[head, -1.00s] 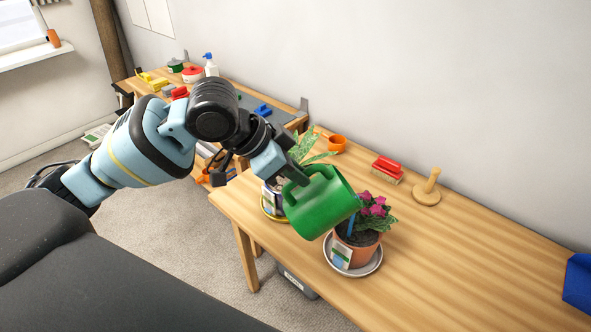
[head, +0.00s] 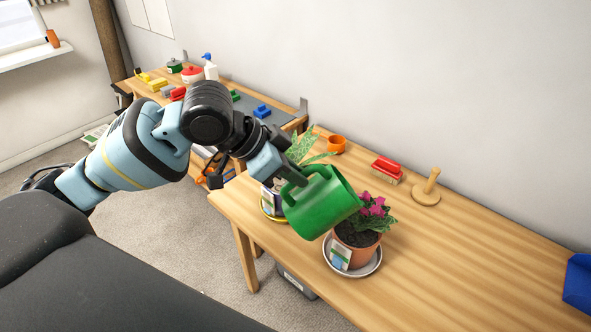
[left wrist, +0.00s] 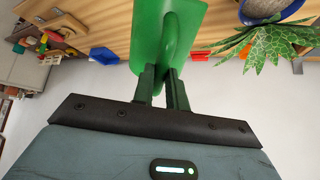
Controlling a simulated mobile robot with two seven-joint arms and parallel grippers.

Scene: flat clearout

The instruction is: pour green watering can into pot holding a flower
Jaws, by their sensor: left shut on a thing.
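The green watering can (head: 325,203) is tilted above the left side of the terracotta flower pot (head: 362,258), apart from it. The pot holds dark soil and a plant with pink flowers (head: 374,206); it stands upright on a grey saucer (head: 371,269). My left gripper (head: 288,183) is shut on the can's handle. In the left wrist view the gripper's fingers (left wrist: 163,88) close around the green handle (left wrist: 172,45). No water stream shows now. The flower pot cannot be made out in the left wrist view. My right gripper is not in view.
A spiky-leaved plant (head: 301,148) stands just behind the can. An orange cup (head: 337,144), a red brush (head: 387,168) and a wooden peg stand (head: 427,190) are near the wall. A blue object (head: 578,283) lies at the right.

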